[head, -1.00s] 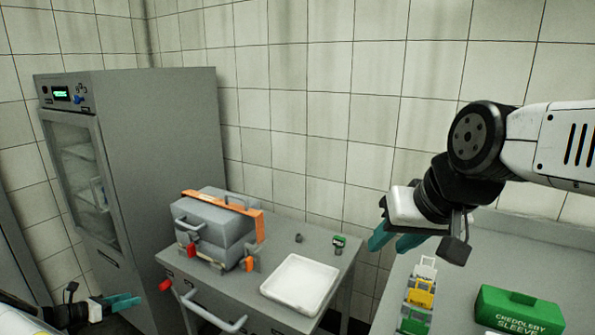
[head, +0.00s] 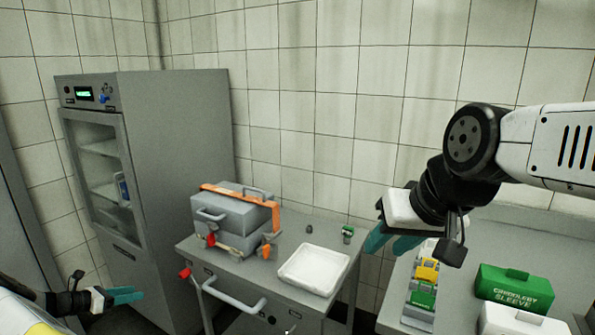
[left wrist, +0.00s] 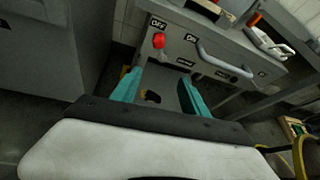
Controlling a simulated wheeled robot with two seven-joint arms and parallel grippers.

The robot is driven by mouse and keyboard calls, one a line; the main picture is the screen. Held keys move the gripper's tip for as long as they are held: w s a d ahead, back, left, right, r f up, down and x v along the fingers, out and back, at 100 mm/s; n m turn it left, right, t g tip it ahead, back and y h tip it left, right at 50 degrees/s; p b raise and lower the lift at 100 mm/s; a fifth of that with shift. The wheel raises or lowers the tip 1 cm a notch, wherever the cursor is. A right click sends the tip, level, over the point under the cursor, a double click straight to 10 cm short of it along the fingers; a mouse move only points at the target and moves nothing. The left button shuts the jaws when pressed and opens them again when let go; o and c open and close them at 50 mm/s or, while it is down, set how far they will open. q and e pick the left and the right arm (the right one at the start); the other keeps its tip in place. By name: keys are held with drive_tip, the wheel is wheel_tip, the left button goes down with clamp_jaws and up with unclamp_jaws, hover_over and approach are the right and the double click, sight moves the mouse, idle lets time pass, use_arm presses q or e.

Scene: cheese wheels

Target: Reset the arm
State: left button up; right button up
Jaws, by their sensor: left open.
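My left gripper (head: 128,295) is low at the left of the head view, in front of the grey cabinet. In the left wrist view its two teal fingers (left wrist: 158,92) are apart with nothing between them. Beyond them is the front panel of the metal cart, with a red knob and a handle. My right gripper (head: 392,243) hangs at the right of the head view, over the gap between the cart and the right-hand counter. Its teal fingers point down and left. I see nothing held there, but the spacing of the fingertips is unclear.
A metal cart (head: 228,275) holds a grey box with an orange strap (head: 235,220) and a white tray (head: 313,270). A grey cabinet with a glass door (head: 180,150) stands left. The right counter holds a green sleeve box (head: 515,287), a white block (head: 520,320) and a yellow-green rack (head: 424,285).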

use_arm(q)
drive_tip(key=w+d+r+m+g+y, duration=0.1)
drive_tip(key=w+d+r+m+g, duration=0.15)
drive_tip(key=d+r+m, duration=0.7)
drive_tip(key=w+d+r+m+g, duration=0.2)
drive_tip(key=d+r+m+g, duration=0.2)
drive_tip(key=d+r, duration=0.9)
drive_tip(key=s+d+r+m+y, duration=0.4)
drive_tip(key=s+d+r+m, duration=0.6)
drive_tip(key=s+d+r, duration=0.6)
drive_tip(key=s+d+r+m+t, duration=0.1)
drive_tip(key=s+d+m, duration=0.1)
drive_tip(key=s+m, duration=0.2)
drive_tip(key=s+d+r+m+t, duration=0.1)
drive_tip(key=s+m, duration=0.3)
drive_tip(key=s, duration=0.7)
drive_tip(key=shift+d+r+y, duration=0.25)
drive_tip(key=shift+d+y, duration=0.15)
drive_tip(key=shift+d, duration=0.15)
